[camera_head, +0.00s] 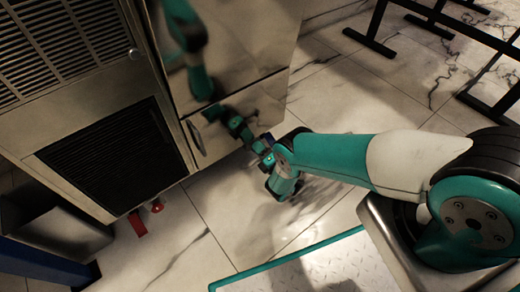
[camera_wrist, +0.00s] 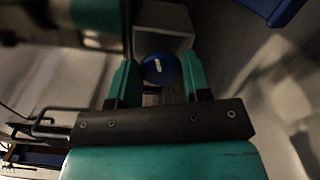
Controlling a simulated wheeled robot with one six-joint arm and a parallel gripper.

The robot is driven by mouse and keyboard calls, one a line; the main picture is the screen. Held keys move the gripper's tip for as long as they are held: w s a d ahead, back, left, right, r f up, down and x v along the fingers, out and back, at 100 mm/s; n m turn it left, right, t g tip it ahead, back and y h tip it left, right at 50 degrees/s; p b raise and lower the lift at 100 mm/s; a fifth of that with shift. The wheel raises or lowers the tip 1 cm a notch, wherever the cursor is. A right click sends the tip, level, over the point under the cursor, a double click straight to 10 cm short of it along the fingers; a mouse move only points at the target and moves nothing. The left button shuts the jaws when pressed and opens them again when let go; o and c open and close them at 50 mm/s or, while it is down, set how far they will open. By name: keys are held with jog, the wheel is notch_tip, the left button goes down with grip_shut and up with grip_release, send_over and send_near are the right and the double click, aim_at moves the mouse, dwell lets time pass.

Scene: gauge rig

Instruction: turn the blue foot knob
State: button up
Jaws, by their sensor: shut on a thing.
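The blue foot knob (camera_wrist: 157,66) is round, with a short white mark on its face. In the wrist view it sits between the two teal fingers of my gripper (camera_wrist: 160,76), which are shut on it. The white mark stands almost upright in that view. In the head view my gripper (camera_head: 261,150) is low beside the bottom edge of the metal cabinet (camera_head: 225,65). My wrist and forearm partly cover that spot, and only a small blue patch shows there.
Red parts (camera_head: 137,223) stick out under the cabinet at lower left, near a blue beam (camera_head: 40,255). Black metal frames (camera_head: 490,105) stand at upper right. Bare marble-tiled floor (camera_head: 345,100) lies between them and the cabinet.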

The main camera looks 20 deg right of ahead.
jog(key=shift+d+f+m+b, duration=0.15)
jog(key=shift+m+b, duration=0.2)
jog(key=shift+m, duration=2.15)
jog(key=o, duration=0.9)
jog(key=p+v, duration=0.9)
jog(key=v, duration=0.8)
jog(key=shift+s, duration=0.2)
